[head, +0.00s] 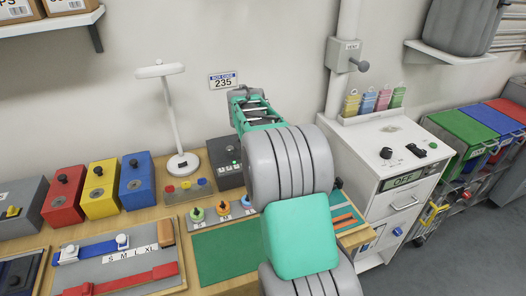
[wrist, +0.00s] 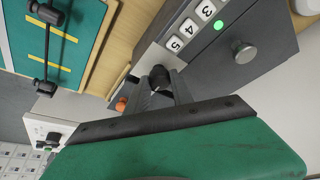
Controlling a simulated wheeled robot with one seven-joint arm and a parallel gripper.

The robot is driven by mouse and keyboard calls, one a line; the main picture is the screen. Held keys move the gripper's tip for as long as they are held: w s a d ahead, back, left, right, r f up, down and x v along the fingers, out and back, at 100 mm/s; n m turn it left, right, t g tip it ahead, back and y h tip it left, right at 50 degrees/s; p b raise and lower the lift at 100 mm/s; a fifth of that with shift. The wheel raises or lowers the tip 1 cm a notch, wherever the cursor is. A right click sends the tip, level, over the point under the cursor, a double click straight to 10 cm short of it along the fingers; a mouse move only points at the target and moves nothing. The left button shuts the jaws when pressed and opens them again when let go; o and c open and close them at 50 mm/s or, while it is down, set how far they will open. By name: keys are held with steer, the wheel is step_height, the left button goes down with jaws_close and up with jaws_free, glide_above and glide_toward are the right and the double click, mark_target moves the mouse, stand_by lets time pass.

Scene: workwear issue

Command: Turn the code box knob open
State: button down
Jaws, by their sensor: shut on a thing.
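The code box (head: 220,153) is a dark grey box on the bench against the wall, partly hidden by my arm in the head view. In the wrist view the code box (wrist: 262,32) shows white keys, of which 3, 4 and 5 (wrist: 175,43) can be read, a lit green lamp (wrist: 221,25) and a round silver knob (wrist: 246,54). My gripper (wrist: 162,92) is shut on a black knob (wrist: 159,77) on the light panel beside the keys. My fingertips are hidden in the head view. The wall sign (head: 223,81) reads BOX CODE 235.
A white lamp (head: 168,110) and red, yellow and blue boxes (head: 137,183) stand left of the code box. A strip with coloured knobs (head: 220,212) lies in front of it. A white cabinet (head: 385,150) stands to the right.

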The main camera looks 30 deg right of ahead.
stand_by(0.3)
steer(key=c, duration=1.1)
jaws_free()
steer(key=v, duration=0.8)
steer(key=shift+f, duration=0.1)
